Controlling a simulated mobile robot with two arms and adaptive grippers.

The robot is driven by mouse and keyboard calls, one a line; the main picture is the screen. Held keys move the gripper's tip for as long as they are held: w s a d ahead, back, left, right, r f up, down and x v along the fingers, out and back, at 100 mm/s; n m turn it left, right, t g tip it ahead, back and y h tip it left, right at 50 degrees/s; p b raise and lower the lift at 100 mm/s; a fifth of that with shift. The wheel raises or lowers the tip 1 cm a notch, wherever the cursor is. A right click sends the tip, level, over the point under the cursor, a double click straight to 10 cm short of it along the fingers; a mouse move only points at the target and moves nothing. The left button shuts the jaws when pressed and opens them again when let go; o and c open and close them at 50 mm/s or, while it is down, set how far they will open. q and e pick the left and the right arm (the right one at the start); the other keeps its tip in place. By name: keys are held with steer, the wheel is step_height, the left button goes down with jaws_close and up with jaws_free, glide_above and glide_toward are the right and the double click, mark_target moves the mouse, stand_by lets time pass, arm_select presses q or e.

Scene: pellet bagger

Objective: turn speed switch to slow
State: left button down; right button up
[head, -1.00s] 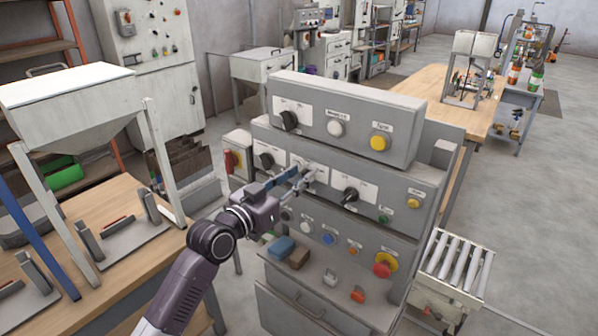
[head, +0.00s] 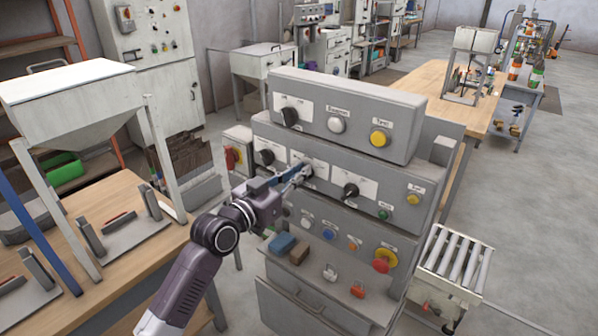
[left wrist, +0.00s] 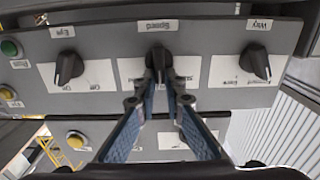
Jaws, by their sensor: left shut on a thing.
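The speed switch is a dark knob (left wrist: 158,57) under a "Speed" label in the left wrist view, in the middle of a row of three knobs. In the head view the same speed switch (head: 308,170) sits in the middle row of the grey control panel (head: 325,195). My left gripper (left wrist: 159,86) has its two blue-sided fingers on either side of this knob, shut on it. In the head view my left gripper (head: 298,178) reaches the panel from the lower left. The knob's pointer looks roughly upright in the wrist view; its position words are too small to read. My right gripper is not in view.
Neighbouring knobs sit close on both sides, marked "Eye" (left wrist: 68,68) and "Way" (left wrist: 255,61). Below are several buttons and a red emergency stop (head: 381,265). A hopper (head: 70,93) stands left.

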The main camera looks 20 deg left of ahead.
arm_select(q)
steer(key=n, duration=0.2)
steer(key=n+p, duration=0.1)
steer(key=n, duration=0.1)
steer(key=shift+w+a, duration=0.1)
steer(key=shift+a, duration=0.25)
steer(key=n, duration=0.2)
steer(key=n+p, duration=0.2)
steer(key=n, duration=0.1)
steer(key=shift+w+a+f+n, duration=0.15)
steer(key=shift+a+f+n, duration=0.05)
steer(key=shift+a+n, duration=0.15)
steer(key=c, duration=2)
jaws_free()
steer(key=shift+f, duration=0.1)
